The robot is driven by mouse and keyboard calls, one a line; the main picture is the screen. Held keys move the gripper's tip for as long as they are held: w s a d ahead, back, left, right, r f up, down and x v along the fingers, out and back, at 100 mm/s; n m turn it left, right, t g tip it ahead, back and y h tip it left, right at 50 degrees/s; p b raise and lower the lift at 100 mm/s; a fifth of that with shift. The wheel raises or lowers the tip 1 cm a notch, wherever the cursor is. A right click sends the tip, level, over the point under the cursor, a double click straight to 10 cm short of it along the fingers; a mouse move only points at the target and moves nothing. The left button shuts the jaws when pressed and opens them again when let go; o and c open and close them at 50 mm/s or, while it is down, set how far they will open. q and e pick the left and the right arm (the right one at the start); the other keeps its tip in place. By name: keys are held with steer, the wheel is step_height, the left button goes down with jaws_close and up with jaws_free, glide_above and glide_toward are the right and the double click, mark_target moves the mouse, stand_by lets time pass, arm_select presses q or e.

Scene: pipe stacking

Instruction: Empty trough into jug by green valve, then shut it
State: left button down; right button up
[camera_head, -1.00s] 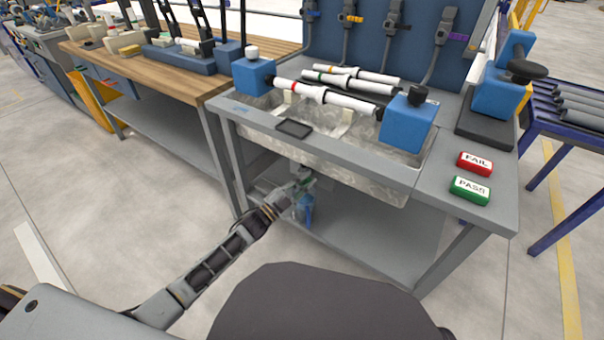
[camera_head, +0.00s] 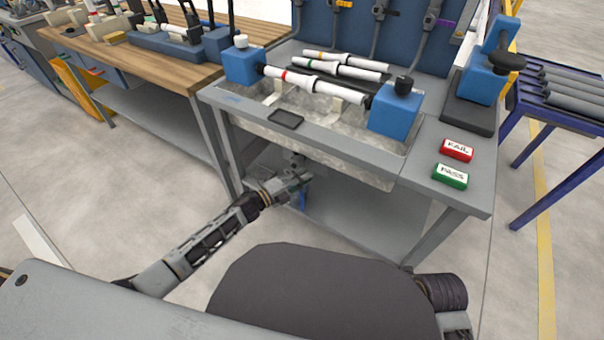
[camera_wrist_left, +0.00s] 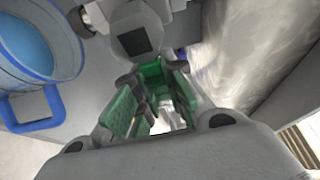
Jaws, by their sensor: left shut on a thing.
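The metal trough (camera_head: 345,152) is set into the grey test bench, its basin hanging below the bench top. My left gripper (camera_head: 300,180) is under the trough's left part. In the left wrist view my left gripper (camera_wrist_left: 152,88) is shut on the green valve (camera_wrist_left: 151,72), below a grey fitting. The valve's exact angle is hard to tell. The jug (camera_wrist_left: 40,45), with a blue rim and blue handle, stands beside the gripper at the left of the wrist view and looks blue inside. In the head view the jug (camera_head: 303,201) is mostly hidden behind my gripper. My right gripper is out of view.
A white pipe (camera_head: 315,86) is held between two blue clamps above the trough, with more pipes behind. FAIL (camera_head: 457,150) and PASS (camera_head: 450,176) buttons sit at the bench's right. The lower shelf (camera_head: 365,217) is clear to the right of the jug.

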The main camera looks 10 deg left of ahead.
arm_select(q)
steer(key=shift+f, duration=0.15)
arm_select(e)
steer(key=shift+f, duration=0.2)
arm_select(q)
steer(key=c, duration=1.5)
jaws_free()
steer(key=shift+o, duration=0.2)
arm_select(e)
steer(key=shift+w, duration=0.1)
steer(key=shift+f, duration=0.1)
arm_select(q)
steer(key=shift+a, duration=0.1)
steer(key=v, duration=1.1)
steer(key=shift+s+a, duration=0.3)
steer(key=shift+w, duration=0.1)
